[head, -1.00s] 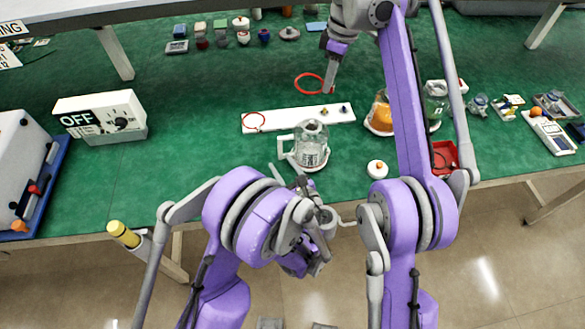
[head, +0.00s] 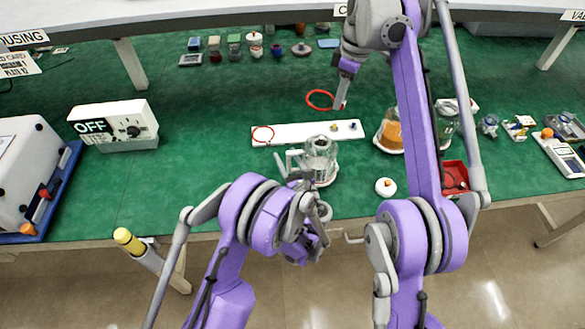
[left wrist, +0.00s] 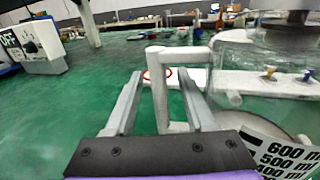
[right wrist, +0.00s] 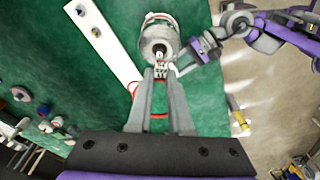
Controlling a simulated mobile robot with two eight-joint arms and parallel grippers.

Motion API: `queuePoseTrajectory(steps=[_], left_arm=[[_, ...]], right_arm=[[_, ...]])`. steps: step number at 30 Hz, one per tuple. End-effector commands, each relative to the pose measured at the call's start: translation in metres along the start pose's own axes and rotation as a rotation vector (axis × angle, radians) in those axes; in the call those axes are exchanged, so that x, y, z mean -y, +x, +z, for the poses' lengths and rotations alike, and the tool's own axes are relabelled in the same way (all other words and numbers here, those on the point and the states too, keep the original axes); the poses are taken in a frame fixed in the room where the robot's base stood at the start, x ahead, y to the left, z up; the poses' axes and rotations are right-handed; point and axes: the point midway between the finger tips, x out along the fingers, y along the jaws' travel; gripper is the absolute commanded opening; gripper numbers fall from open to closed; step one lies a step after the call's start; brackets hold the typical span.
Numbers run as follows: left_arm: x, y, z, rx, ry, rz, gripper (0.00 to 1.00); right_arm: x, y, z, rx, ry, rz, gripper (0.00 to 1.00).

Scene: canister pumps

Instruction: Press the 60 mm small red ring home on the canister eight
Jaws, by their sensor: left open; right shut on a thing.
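A clear canister (head: 320,165) with a grey top and a side handle stands near the table's front edge. Its printed ml scale shows in the left wrist view; I cannot read a canister number. My left gripper (left wrist: 160,80) is open, its fingers on either side of the pale handle (left wrist: 157,90). My right gripper (head: 341,105) is shut on a red ring (head: 319,99), beyond the canister. This ring also shows in the right wrist view (right wrist: 133,88), partly hidden by the fingers. A second red ring (head: 262,135) lies on the white strip (head: 297,133).
Two small knobbed parts sit on the strip's right end. An orange-filled canister (head: 391,132) and a red tray (head: 463,180) are to the right, partly behind my right arm. A white disc (head: 385,187) stands near the front edge. Green table at left centre is clear.

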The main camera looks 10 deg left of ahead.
Motion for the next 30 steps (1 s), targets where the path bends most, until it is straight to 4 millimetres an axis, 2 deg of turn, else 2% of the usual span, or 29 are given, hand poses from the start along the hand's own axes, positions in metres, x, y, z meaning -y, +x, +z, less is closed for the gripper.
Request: queuePoseTrajectory(steps=[5,14,23,30], left_arm=[[-0.0002,0.0125,-0.0001,0.000,0.000,0.001,0.55],[0.0001,0.0141,-0.0001,0.000,0.000,0.000,0.55],[0.0001,0.0139,-0.0001,-0.001,0.000,0.000,0.01],[0.0001,0.0138,-0.0001,-0.001,0.000,0.000,0.00]], right_arm=[[0.0000,0.0000,0.0000,0.000,0.000,0.000,0.00],[0.0000,0.0000,0.0000,0.000,0.000,0.000,0.00],[0.0000,0.0000,0.0000,0.000,0.000,0.000,0.00],[0.0000,0.0000,0.0000,0.000,0.000,0.000,0.00]])
